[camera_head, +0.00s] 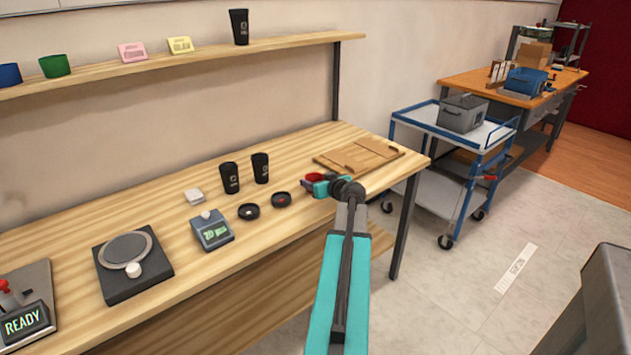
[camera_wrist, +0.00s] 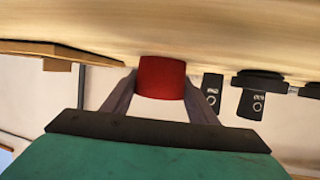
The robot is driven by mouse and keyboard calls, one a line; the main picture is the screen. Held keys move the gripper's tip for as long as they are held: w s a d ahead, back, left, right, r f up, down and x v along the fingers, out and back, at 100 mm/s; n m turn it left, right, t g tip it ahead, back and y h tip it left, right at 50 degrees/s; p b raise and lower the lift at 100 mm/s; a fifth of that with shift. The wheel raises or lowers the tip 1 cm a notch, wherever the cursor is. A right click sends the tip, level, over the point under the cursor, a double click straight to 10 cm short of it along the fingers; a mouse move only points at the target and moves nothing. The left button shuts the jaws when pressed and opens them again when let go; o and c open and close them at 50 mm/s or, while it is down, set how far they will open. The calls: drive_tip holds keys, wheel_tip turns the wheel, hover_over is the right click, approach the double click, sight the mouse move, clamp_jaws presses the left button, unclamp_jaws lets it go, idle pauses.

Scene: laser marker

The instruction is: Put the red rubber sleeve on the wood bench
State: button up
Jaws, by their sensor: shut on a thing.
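The red rubber sleeve (camera_head: 313,177) is in my gripper (camera_head: 314,184) in the head view, over the right part of the wood bench (camera_head: 300,152). In the wrist view, the sleeve (camera_wrist: 162,77) sits between the two fingers of my gripper (camera_wrist: 160,98), which is shut on it. The bare wood of the bench (camera_wrist: 170,25) fills the top of that view, close to the sleeve. I cannot tell whether the sleeve touches the bench.
A wooden board (camera_head: 358,156) lies just right of my gripper. Two black tumblers (camera_head: 230,178) (camera_head: 261,168) and two dark round dishes (camera_head: 249,211) (camera_head: 281,199) stand to the left. A shelf (camera_head: 200,58) runs above the bench. A blue cart (camera_head: 450,130) stands at right.

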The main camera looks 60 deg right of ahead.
drive_tip(key=shift+f, duration=0.15)
drive_tip(key=o, duration=1)
drive_tip(key=shift+r, duration=0.2)
drive_tip(key=shift+s, duration=0.1)
drive_tip(key=shift+b+v, duration=0.65)
drive_tip(key=shift+v, duration=5.3)
